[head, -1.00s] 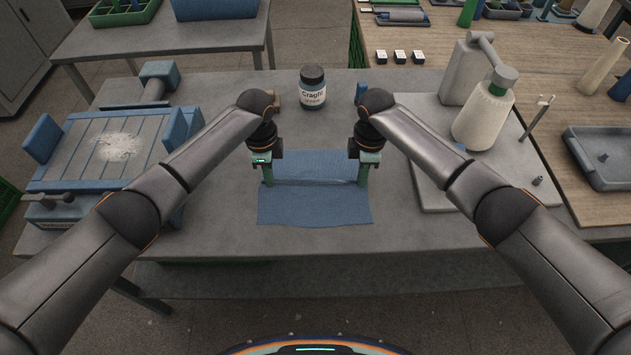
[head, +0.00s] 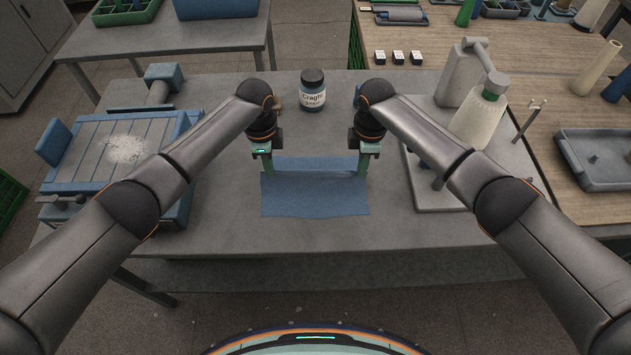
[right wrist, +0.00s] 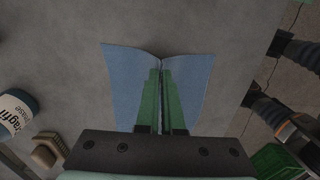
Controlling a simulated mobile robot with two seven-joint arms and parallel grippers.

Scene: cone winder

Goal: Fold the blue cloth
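The blue cloth (head: 315,195) is at the front middle of the grey table. A straight crease runs across it between my two grippers, with the larger part in front and a narrow strip behind. My left gripper (head: 268,168) is shut on the cloth at the crease's left end. My right gripper (head: 363,168) is shut on it at the right end. In the right wrist view the right fingers (right wrist: 161,82) are together, and the cloth (right wrist: 125,75) spreads on both sides of the pinch. How high the crease stands is hard to tell.
A labelled jar (head: 312,90) stands behind the cloth. A blue slatted fixture (head: 85,165) is on the left, and a cone of yarn (head: 480,118) on a grey plate (head: 450,196) is on the right. The table in front of the cloth is clear.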

